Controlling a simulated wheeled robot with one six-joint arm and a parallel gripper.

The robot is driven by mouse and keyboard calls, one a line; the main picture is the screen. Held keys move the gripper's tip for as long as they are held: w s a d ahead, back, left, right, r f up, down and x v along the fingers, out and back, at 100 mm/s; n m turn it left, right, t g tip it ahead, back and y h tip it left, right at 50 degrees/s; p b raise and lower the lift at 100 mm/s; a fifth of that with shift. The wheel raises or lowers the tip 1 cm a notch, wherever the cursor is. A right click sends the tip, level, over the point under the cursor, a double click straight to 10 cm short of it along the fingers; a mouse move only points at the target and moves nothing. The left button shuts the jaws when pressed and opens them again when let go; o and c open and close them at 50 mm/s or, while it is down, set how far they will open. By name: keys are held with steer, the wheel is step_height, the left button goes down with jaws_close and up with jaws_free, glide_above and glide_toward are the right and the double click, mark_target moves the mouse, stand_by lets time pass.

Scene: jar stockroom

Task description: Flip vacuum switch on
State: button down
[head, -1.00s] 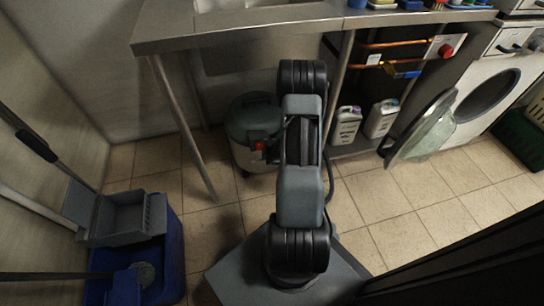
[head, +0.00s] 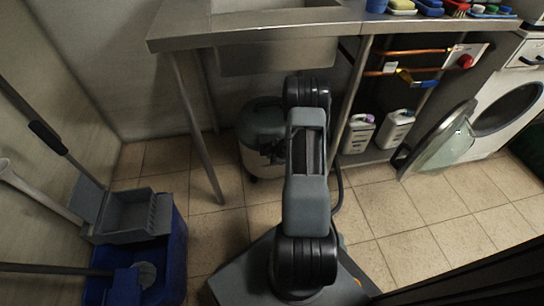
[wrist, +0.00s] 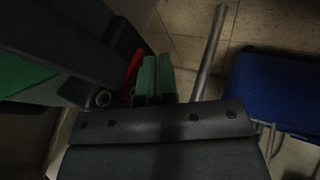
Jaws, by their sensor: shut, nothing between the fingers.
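The vacuum (head: 258,112), a pale drum with a dark grey-green lid, stands on the floor under the steel sink table, partly behind my arm. In the wrist view its dark body with a green patch (wrist: 22,72) fills the upper left. A red switch (wrist: 133,66) shows there at the vacuum's edge, close beside the left finger; I cannot tell whether they touch. My gripper (wrist: 157,62) is shut and empty, its two green fingers side by side. In the head view my gripper (head: 268,151) is small and dark against the vacuum's front, and the switch is not visible.
A table leg (head: 198,125) stands left of the vacuum. A blue mop bucket (head: 165,270) with a grey wringer is at the lower left. White jugs (head: 357,134) stand on a low shelf to the right. An open washer door (head: 440,142) juts out farther right.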

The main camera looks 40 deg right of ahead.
steer(key=shift+w+d+f+p, duration=0.15)
steer(key=shift+w+p, duration=0.1)
steer(key=shift+p, duration=0.15)
steer(key=shift+r, duration=0.2)
steer(key=shift+r+p, duration=0.7)
steer(key=shift+p, duration=0.25)
